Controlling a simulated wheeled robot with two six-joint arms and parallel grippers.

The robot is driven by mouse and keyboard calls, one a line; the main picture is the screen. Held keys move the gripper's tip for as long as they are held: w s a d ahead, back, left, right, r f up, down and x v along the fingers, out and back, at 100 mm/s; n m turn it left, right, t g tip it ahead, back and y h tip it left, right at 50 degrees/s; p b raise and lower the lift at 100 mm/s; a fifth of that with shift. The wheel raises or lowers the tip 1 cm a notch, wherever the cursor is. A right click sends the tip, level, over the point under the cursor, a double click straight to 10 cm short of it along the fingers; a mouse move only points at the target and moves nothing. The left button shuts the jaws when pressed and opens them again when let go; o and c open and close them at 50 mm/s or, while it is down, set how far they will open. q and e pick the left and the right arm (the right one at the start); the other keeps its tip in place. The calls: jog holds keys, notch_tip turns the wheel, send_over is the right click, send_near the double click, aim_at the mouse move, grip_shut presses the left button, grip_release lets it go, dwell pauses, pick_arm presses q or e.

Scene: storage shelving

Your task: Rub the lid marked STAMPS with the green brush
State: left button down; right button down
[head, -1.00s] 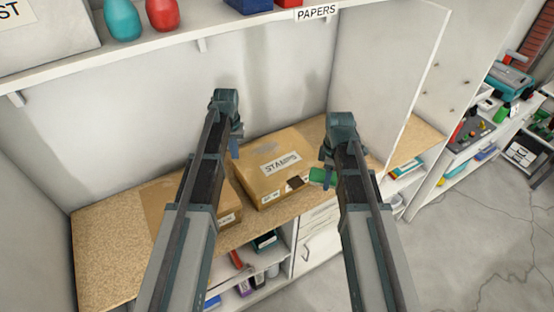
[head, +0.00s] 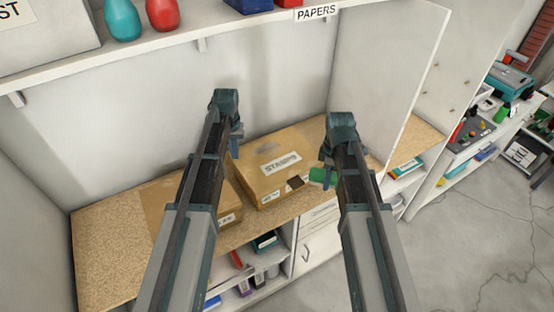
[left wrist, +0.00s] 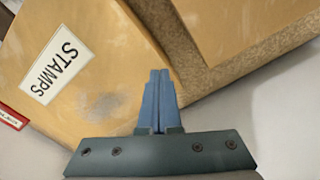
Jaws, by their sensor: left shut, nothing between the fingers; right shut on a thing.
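The cardboard box with the lid marked STAMPS (head: 266,163) sits on the wooden shelf top. Its lid (left wrist: 110,60) also shows in the left wrist view, with a grey smudge near the label. My left gripper (head: 235,150) is shut and empty, above the left side of that box; its blue fingers (left wrist: 158,100) are together in the left wrist view. My right gripper (head: 327,158) is shut on the green brush (head: 318,176), at the right side of the STAMPS box. I cannot tell whether the brush touches the box. The brush's far side is partly hidden.
A second cardboard box (head: 158,196) stands left of the STAMPS box, partly behind my left arm. An upper shelf (head: 240,30) with a PAPERS label (head: 316,12) runs above. A white side panel (head: 385,75) stands at the right. The shelf top's left end (head: 105,240) is clear.

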pick_arm(q)
jog(key=shift+f+b, duration=0.65)
pick_arm(e)
jog(key=shift+f, duration=0.65)
pick_arm(q)
jog(key=shift+r, duration=0.15)
pick_arm(e)
jog(key=shift+r, duration=0.15)
